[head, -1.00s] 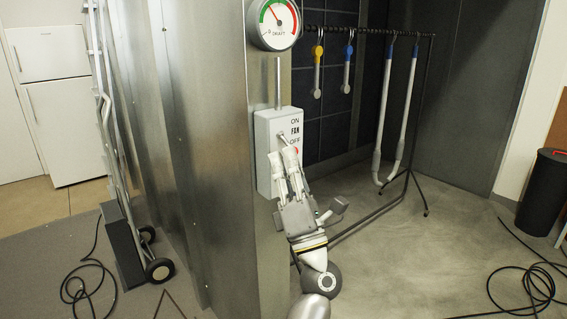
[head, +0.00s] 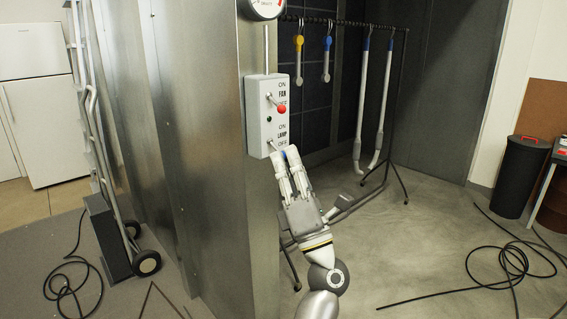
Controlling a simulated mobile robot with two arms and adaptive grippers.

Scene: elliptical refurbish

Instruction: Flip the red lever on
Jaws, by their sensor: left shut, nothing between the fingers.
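A pale switch box (head: 257,120) is mounted on the end of the metal wall panel. Its upper switch, labelled FAN, has a lever with a red knob (head: 281,109); the lever points down and right, with the knob by the OFF label. A lower switch, labelled LAMP, has a lever whose end is mostly hidden behind my fingers; a bit of blue shows there. My left gripper (head: 284,154) is shut and empty, pointing up in front of the lower part of the box, below the red knob. I cannot tell whether it touches the box. My right gripper is out of view.
A round gauge (head: 264,6) is above the box. A black rack (head: 400,60) with hanging tools and bent pipes stands behind at right. A hand truck (head: 105,235) stands left. A black bin (head: 521,175) and loose cable (head: 505,270) are at right on open floor.

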